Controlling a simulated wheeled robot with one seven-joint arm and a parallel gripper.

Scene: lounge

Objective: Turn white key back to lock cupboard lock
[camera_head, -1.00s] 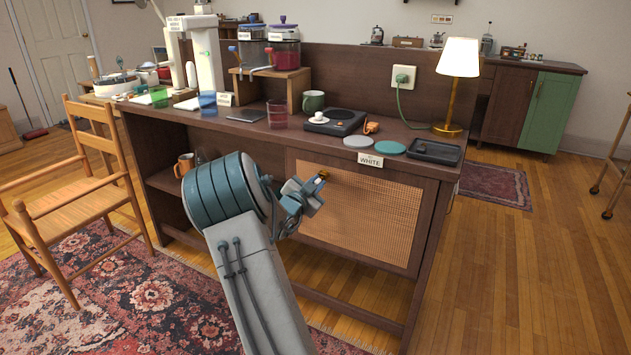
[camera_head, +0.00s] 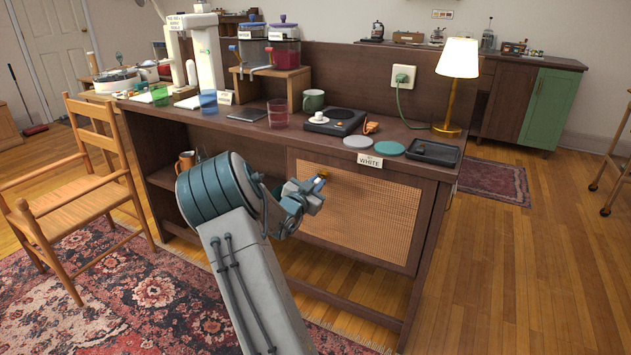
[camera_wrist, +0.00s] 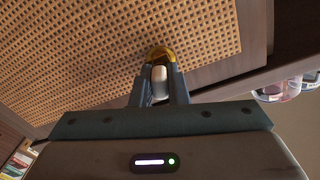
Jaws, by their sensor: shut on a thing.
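The cupboard door (camera_head: 358,215) is a woven cane panel in a dark wood frame; it is shut and also fills much of the wrist view (camera_wrist: 100,50). A round brass lock (camera_wrist: 160,54) sits at the door's upper edge and shows small in the head view (camera_head: 322,176). The white key (camera_wrist: 159,82) is at the lock, between the fingertips of my gripper (camera_wrist: 160,88). My gripper is shut on the key's head. The fingers and brass hide the key's front part, so I cannot tell how deep it sits.
A card reading "WHITE" (camera_head: 370,161) hangs at the counter edge above the door. A wooden chair (camera_head: 98,170) stands at left.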

